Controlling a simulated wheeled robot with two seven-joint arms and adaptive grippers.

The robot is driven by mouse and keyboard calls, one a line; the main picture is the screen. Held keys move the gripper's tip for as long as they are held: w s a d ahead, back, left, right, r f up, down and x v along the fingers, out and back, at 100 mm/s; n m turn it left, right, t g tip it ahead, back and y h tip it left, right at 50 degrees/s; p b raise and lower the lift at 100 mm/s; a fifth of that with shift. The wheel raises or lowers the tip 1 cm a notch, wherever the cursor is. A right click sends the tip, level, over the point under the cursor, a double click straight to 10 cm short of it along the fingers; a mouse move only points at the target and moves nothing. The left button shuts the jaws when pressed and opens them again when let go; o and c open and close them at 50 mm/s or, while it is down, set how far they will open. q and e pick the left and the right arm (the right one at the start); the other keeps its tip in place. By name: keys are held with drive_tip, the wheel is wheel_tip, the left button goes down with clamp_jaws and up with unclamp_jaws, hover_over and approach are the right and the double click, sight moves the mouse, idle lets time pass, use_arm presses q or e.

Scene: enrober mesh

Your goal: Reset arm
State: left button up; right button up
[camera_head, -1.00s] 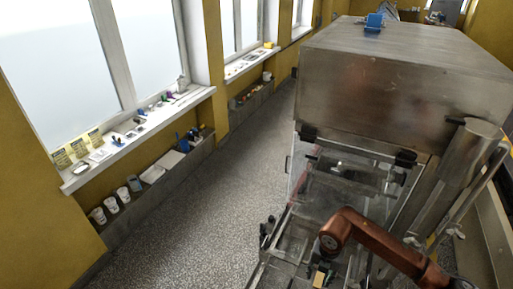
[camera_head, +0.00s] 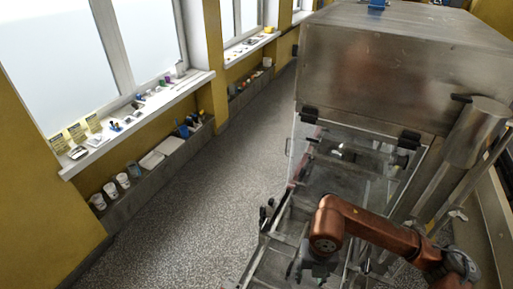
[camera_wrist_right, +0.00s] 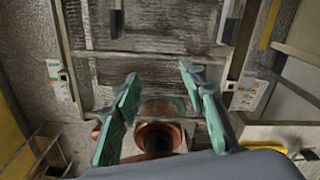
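My right arm (camera_head: 372,226) is copper-coloured and reaches in from the lower right over the front of the steel enrober machine (camera_head: 400,75). My right gripper (camera_head: 308,270) hangs below its end, partly lost against the machine's frame. In the right wrist view its two green fingers (camera_wrist_right: 158,78) are spread apart with nothing held between them. A round copper part (camera_wrist_right: 160,130), like my own arm in colour, shows beyond and between the fingers. The machine's mesh surface (camera_wrist_right: 140,70) lies behind. My left gripper is out of view.
A clear cover (camera_head: 350,150) and metal frame stand under the machine's hood, close to my right arm. A windowsill (camera_head: 150,110) with small items and a lower ledge (camera_head: 140,190) holding white cups run along the left wall. The grey floor (camera_head: 200,215) between is clear.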

drive_tip(key=w+d+f+n+b, duration=0.1)
drive_tip(key=f+n, duration=0.1)
drive_tip(key=n, duration=1)
drive_tip(key=w+d+f+n+b, duration=0.1)
drive_tip(key=w+f+n+b, duration=0.1)
drive_tip(key=n, duration=0.9)
drive_tip(key=shift+d+f+n, duration=0.3)
drive_tip(key=shift+d+n, duration=0.05)
drive_tip(key=shift+n, duration=0.05)
drive_tip(key=shift+w, duration=0.1)
